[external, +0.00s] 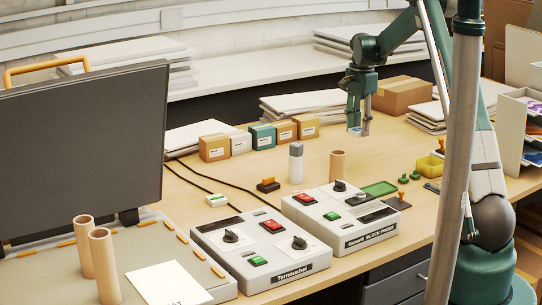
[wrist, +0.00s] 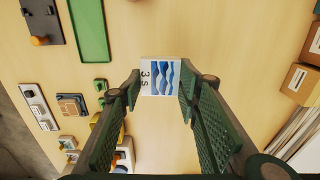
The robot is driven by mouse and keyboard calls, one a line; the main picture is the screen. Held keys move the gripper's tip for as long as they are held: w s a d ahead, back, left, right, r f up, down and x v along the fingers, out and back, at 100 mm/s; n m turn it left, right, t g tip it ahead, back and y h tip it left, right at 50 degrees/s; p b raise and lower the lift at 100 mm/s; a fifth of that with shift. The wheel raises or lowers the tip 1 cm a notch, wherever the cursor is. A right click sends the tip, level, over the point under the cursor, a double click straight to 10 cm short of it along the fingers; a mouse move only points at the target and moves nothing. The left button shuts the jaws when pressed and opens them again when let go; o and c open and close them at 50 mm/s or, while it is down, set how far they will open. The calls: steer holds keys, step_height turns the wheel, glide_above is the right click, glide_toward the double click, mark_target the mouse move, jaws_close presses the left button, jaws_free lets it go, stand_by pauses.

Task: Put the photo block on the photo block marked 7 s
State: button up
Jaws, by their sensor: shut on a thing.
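My gripper (external: 359,126) is in the air above the far middle of the table. In the wrist view its two fingers (wrist: 160,88) are shut on the sides of a photo block (wrist: 160,72). The block has a white edge, blue wave shapes and the mark "3 s" on its left side. It shows small and pale blue between the fingers in the external view (external: 354,131). A small white block with orange and blue (wrist: 121,163) is at the bottom of the wrist view, partly hidden by a finger. I cannot make out a block marked 7 s.
Two grey control boxes (external: 262,247) (external: 340,217) stand at the front. A grey bottle (external: 296,163), a cardboard tube (external: 338,165), a green tray (external: 379,188) and a yellow bin (external: 430,166) are nearby. Several small cartons (external: 214,148) line the back. The table below the gripper looks clear.

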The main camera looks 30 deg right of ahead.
steer(key=r, duration=0.2)
steer(key=shift+w+a+r, duration=0.1)
steer(key=shift+a+r, duration=0.25)
steer(key=shift+r, duration=0.05)
steer(key=w+a, duration=0.3)
steer(key=a, duration=2.3)
steer(key=w+a, duration=0.3)
steer(key=a, duration=2.4)
steer(key=shift+s+a+f+b, duration=0.15)
steer(key=shift+f+b, duration=0.3)
steer(key=shift+f, duration=2.1)
steer(key=shift+f, duration=0.2)
glide_above(218, 197)
steer(key=shift+a+f, duration=0.1)
steer(key=shift+f, duration=2.85)
steer(key=shift+f, duration=0.1)
